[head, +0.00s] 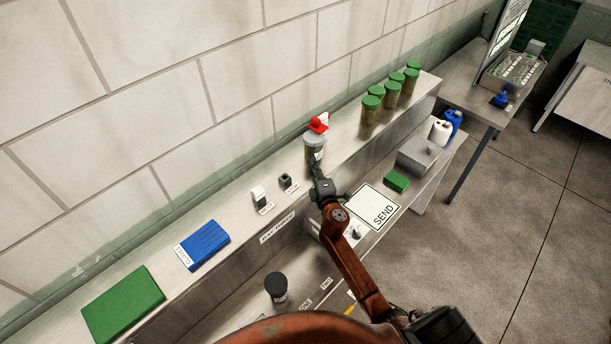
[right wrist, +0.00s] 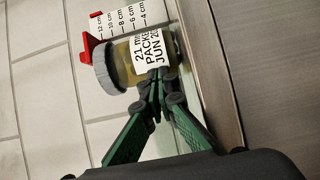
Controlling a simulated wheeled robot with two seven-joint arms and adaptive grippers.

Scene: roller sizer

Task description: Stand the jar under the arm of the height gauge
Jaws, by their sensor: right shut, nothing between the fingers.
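The jar (head: 315,147) with a grey lid and white label stands upright on the raised shelf against the height gauge. The gauge's red arm (head: 318,124) shows just above the lid in the head view. In the right wrist view the jar (right wrist: 150,57) lies sideways in the picture, beside the gauge's white centimetre scale (right wrist: 120,20). The red arm (right wrist: 88,47) is next to the lid there; whether they touch I cannot tell. My right gripper (head: 316,166) is shut and empty, its fingertips (right wrist: 156,82) at the jar's side, touching or very close. My left gripper is not in view.
Several green-lidded jars (head: 390,92) stand farther right on the shelf. A blue box (head: 203,245) and a green box (head: 122,306) lie at the left. A dark-lidded jar (head: 276,287) stands on the lower bench. A SEND pad (head: 372,207) lies right of my arm.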

